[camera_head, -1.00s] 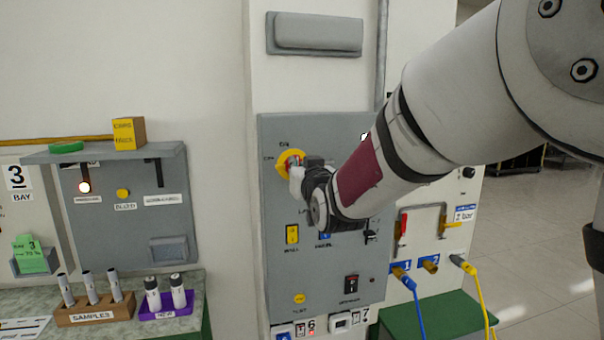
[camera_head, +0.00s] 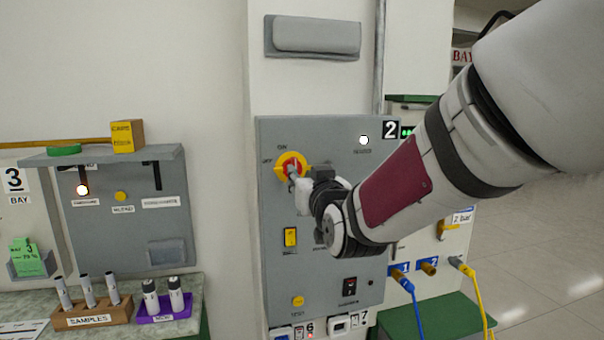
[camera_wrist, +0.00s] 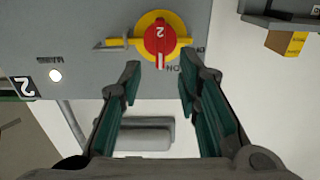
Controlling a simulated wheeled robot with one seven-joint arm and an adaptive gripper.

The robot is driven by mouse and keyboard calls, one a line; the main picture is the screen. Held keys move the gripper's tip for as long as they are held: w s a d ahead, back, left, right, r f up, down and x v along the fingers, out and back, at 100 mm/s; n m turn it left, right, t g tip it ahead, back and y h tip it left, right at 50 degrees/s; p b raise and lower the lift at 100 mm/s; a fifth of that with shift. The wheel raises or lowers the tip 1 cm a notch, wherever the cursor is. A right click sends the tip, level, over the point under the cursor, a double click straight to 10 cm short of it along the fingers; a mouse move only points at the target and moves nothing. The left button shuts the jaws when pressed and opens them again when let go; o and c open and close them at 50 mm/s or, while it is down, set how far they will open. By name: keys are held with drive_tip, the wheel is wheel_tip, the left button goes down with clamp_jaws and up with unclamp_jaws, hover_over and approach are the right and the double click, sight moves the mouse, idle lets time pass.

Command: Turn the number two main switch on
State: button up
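The number two main switch (camera_head: 290,166) is a red knob on a yellow plate, high on the grey panel (camera_head: 275,230). In the wrist view, which is upside down, the red knob (camera_wrist: 160,38) carries a 2, and its white-striped handle points to the ON label. The OFF label at the side is partly hidden. My gripper (camera_wrist: 160,78) is open, its two fingers apart with nothing between them; the handle's tip shows just beyond the fingertips. In the head view my gripper (camera_head: 298,182) is just below and in front of the knob, partly covering it.
A white lamp (camera_head: 364,140) is bright on the panel beside a number 2 plate (camera_head: 390,130). A yellow switch (camera_head: 290,237) and a black rocker with red (camera_head: 350,286) sit lower. A shelf (camera_head: 100,157) and sample rack (camera_head: 90,317) stand left; blue and yellow hoses hang right.

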drive_tip(key=v, duration=0.6)
